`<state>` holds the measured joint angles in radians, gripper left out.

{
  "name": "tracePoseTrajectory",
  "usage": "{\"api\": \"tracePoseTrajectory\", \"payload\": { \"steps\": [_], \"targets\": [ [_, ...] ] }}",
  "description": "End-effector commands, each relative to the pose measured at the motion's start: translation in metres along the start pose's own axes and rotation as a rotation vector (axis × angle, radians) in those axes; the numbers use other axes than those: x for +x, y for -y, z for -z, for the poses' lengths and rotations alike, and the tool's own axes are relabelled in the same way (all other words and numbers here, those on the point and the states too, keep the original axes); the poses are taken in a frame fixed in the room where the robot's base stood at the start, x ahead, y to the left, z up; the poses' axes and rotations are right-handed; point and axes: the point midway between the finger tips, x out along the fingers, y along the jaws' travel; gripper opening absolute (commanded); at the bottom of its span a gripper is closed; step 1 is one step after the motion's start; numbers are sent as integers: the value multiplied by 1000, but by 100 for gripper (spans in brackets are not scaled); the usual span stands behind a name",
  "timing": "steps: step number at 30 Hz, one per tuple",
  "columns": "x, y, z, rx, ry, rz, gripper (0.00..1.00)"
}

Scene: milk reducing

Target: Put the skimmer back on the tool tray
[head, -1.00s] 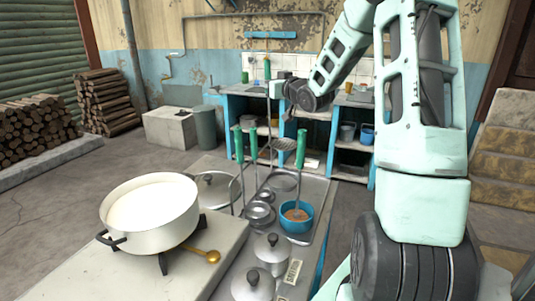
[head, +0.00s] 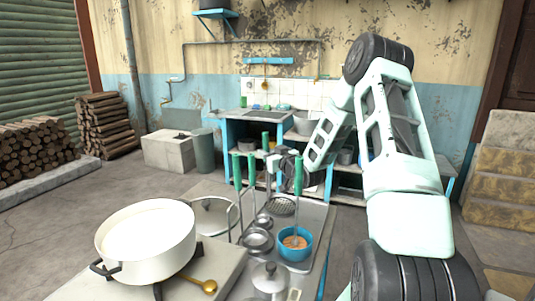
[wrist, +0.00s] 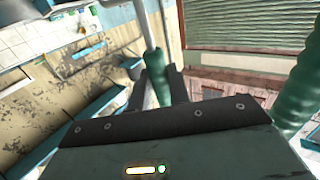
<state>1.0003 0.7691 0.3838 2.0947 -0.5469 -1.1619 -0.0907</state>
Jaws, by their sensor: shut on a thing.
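The skimmer has a green handle (head: 265,142) and a round perforated disc (head: 282,206). My gripper (head: 272,160) is shut on the handle, and the wrist view shows the green handle (wrist: 158,82) between the dark fingers (wrist: 157,92). The skimmer hangs roughly upright, its disc low over the back of the grey metal tool tray (head: 315,222). I cannot tell whether the disc touches the tray.
A white pot of milk (head: 145,262) stands at the front left, with a golden ladle (head: 207,287) beside it. Metal lids (head: 270,279) and small round metal pieces (head: 257,241) crowd the tray area. A blue shelf unit (head: 232,130) stands behind.

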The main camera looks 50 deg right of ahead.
Motion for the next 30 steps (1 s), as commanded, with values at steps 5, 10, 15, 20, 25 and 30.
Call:
{"api": "tracePoseTrajectory", "payload": {
  "steps": [5,10,15,20,25,30],
  "targets": [
    [0,0,1,-1,-1,0,0],
    [0,0,-2,0,0,1,33],
    [0,0,-2,0,0,0,41],
    [0,0,-1,0,0,0,41],
    [-12,-1,-1,-1,2,-1,41],
    [-47,-1,-1,-2,2,-2,41]
  ]
}}
